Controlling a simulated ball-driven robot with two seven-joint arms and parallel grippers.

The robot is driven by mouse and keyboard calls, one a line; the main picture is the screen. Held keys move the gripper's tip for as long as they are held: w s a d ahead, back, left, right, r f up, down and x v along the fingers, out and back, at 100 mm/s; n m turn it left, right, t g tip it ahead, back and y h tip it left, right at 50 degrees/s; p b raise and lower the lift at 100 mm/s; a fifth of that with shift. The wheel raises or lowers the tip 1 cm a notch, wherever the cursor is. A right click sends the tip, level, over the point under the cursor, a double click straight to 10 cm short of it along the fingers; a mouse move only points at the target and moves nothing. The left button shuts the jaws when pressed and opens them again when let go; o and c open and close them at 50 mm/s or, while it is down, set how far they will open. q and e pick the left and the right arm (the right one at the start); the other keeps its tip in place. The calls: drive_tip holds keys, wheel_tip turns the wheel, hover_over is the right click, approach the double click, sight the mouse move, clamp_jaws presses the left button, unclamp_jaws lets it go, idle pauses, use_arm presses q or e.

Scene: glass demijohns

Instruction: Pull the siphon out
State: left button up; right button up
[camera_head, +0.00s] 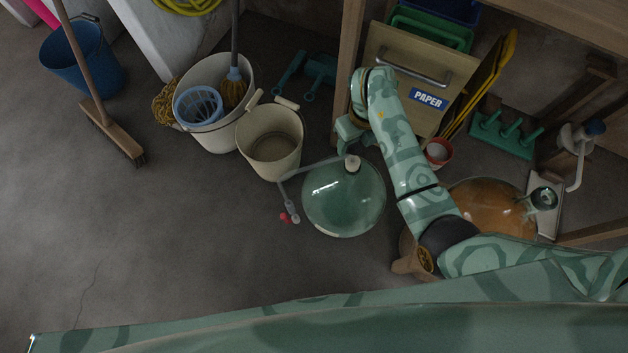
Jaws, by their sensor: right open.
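A round green glass demijohn (343,205) stands on the floor near the middle, with a pale bung (352,163) in its neck. The siphon (284,190) is a thin pale tube. It runs left from the neck, bends, and hangs down outside the glass to a red end piece. I cannot make out its part inside the demijohn. My right gripper (350,139) is just above and behind the neck, close to the bung. It is open; its fingers are partly hidden by my arm, and contact with the siphon cannot be told. My left gripper is not in view.
A cream bucket (270,142) stands close left of the demijohn. An amber demijohn (490,204) lies right, partly behind my right arm. A PAPER box (405,62) and wooden shelf post (348,75) stand behind. The left floor is clear, below the broom (112,132).

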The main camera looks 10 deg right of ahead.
clamp_jaws()
drive_tip(key=shift+a+r+p, duration=0.1)
drive_tip(key=shift+r+p, duration=0.75)
drive_tip(key=shift+r, duration=0.2)
idle(0.4)
idle(0.4)
